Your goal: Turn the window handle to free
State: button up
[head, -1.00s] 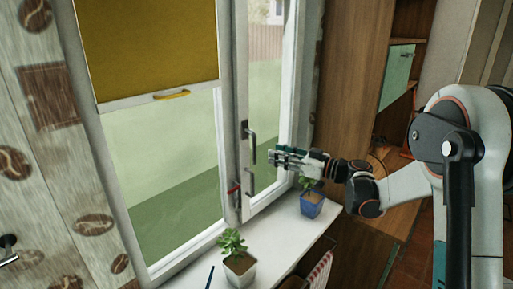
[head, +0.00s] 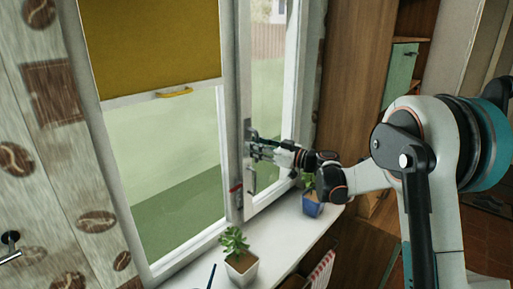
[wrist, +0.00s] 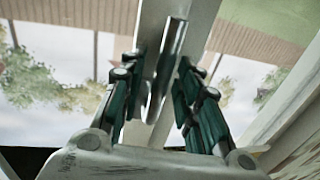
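The window handle (wrist: 166,65) is a shiny metal bar in the wrist view, between my gripper's two fingers, with a gap on both sides. In the head view its mount (head: 248,131) shows on the window frame, and my gripper hides most of the bar. My gripper (head: 258,151) reaches the handle from the right. In the wrist view the dark green fingers of my gripper (wrist: 158,80) stand apart, open around the bar. I cannot see any contact with it.
A white sill (head: 281,232) runs below the window. On it stand a succulent in a pale pot (head: 241,270) and a plant in a blue pot (head: 312,205), close under my arm. A yellow blind (head: 150,45) covers the upper left pane. A wooden cabinet (head: 352,80) stands at right.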

grip_shut()
